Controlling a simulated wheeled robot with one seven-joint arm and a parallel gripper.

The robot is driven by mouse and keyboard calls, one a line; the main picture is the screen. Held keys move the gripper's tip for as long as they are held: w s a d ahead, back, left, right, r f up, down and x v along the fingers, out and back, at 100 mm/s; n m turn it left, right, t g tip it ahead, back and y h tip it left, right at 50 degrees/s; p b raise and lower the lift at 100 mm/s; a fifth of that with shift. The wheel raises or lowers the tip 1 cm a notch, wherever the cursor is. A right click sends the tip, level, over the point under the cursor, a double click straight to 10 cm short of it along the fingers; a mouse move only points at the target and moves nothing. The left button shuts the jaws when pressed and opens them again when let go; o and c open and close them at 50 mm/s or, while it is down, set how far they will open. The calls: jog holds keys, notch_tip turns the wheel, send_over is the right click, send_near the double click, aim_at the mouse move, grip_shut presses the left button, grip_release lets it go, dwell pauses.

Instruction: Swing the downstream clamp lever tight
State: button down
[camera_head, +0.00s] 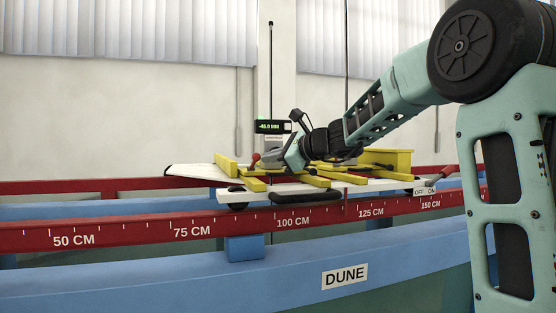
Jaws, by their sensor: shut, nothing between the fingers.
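A white carriage (248,195) with yellow bars rides across the flume on the red scale rails. A small lever with a red knob (256,157) stands up at its left part, close to my gripper. Another red-handled lever (443,172) is at the right end by an "OFF ON" label (425,191). I cannot tell which one is the downstream clamp lever. My gripper (270,164) is shut and empty, low over the carriage and just right of the left red knob. Its fingertips are small and partly hidden, so contact with the lever cannot be told.
A red rail (120,232) marked in centimetres runs along the blue flume wall (180,272), which has a "DUNE" label (345,276). A thin upright rod (271,70) and a green-lit readout (271,127) stand behind my gripper. Yellow blocks (385,158) lie to the right.

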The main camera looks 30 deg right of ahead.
jog(key=w+r, duration=0.2)
jog(key=w+d+r, duration=0.1)
jog(key=w+r, duration=0.2)
jog(key=shift+w+d+r, duration=0.25)
jog(key=shift+w+r, duration=0.05)
dwell(1.4)
